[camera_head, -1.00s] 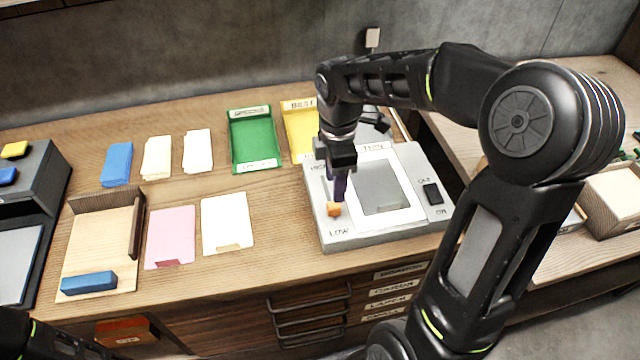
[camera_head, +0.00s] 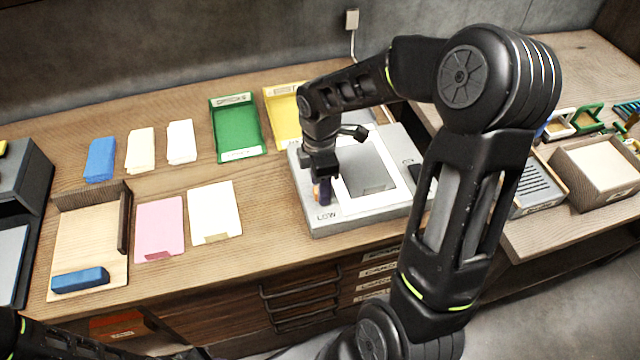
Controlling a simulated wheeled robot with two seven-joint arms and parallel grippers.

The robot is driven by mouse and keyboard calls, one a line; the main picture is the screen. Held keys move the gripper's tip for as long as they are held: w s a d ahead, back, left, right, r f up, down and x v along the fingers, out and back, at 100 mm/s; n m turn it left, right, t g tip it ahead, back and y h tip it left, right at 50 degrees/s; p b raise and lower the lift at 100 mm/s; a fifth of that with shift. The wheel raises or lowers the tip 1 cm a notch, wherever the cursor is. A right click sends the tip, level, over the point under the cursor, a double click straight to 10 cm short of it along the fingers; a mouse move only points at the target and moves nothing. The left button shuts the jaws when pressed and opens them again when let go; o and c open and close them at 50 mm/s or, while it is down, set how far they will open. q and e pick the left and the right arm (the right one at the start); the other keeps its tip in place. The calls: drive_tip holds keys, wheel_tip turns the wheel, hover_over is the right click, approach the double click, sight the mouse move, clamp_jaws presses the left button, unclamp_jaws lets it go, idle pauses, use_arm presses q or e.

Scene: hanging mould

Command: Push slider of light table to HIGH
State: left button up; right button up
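The light table (camera_head: 300,165) is a grey box with a white-framed panel on the desk. Its slider (camera_head: 317,193) has a small orange knob at the left side, near the LOW label (camera_head: 326,216) at the front. My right gripper (camera_head: 325,200) points down at the knob with its narrow fingers together. It is just beside or touching the knob and partly hides it; I cannot tell which. The HIGH end of the slider track is hidden behind my gripper and wrist. My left arm shows only at the bottom left edge; its gripper is out of view.
A green tray (camera_head: 236,150) and a yellow tray (camera_head: 283,138) stand left of and behind the light table. Pink (camera_head: 160,228) and white (camera_head: 215,212) sheets lie to the left. A wooden tray (camera_head: 75,250) holds a blue block (camera_head: 80,280). Boxes stand on the right.

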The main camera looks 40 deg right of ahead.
drive_tip(key=shift+f, duration=0.4)
drive_tip(key=shift+c, duration=0.5)
clamp_jaws()
idle(0.7)
